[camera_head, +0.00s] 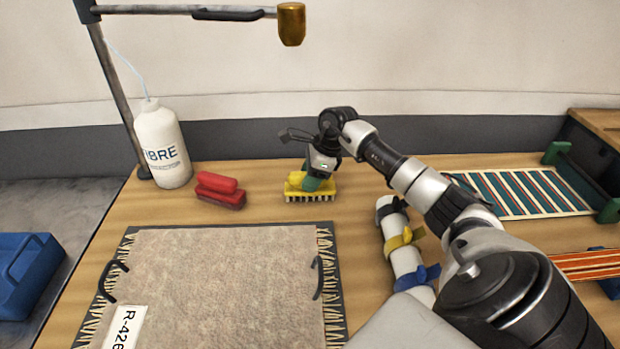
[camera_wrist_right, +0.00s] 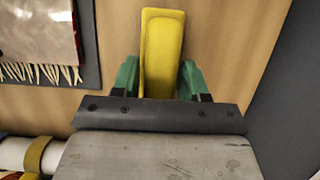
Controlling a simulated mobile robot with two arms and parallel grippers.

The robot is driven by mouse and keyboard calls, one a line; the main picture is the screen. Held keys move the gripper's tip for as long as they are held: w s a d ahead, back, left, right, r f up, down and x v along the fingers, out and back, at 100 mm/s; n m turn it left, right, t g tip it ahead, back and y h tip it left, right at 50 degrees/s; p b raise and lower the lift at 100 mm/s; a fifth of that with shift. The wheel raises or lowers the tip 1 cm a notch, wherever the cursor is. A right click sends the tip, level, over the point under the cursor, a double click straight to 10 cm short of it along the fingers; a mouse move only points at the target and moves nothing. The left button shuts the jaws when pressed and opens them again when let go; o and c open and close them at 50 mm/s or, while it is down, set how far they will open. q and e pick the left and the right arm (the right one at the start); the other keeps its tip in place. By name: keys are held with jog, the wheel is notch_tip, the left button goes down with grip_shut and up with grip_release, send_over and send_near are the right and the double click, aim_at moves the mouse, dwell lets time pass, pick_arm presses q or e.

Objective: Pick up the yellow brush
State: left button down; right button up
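The yellow brush (camera_head: 296,188) stands bristles down on the wooden table, just beyond the mat-like rug. My right gripper (camera_head: 318,178) is over it from above and behind, with its green fingers down at the brush. In the right wrist view the brush's yellow top (camera_wrist_right: 162,52) lies between the green fingers of the right gripper (camera_wrist_right: 161,82). A finger meets each long side, with no gap that I can see. The bristles seem to rest on the table. My left gripper is not in view.
A beige fringed rug (camera_head: 220,280) lies in front. A striped textile (camera_head: 520,193) lies at right. A metal arm with a brass head (camera_head: 291,24) hangs above.

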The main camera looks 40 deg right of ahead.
jog(key=c, duration=0.7)
jog(key=shift+r+p, duration=0.35)
jog(key=shift+p, duration=0.05)
jog(key=shift+r, duration=0.3)
jog(key=b+v, duration=0.1)
jog(key=v, duration=0.3)
jog(key=shift+a+b, duration=0.2)
jog(key=shift+b, duration=0.1)
jog(key=shift+s+d+r+b, duration=0.85)
jog(key=shift+s+r, duration=0.25)
jog(key=shift+s, duration=0.45)
jog(key=shift+s+d+r+b, duration=0.6)
jog(key=shift+s+r+b, duration=0.45)
jog(key=shift+s, duration=0.55)
jog(key=shift+s+d+r+b, duration=0.8)
jog(key=shift+s+r, duration=0.35)
jog(key=shift+s, duration=0.4)
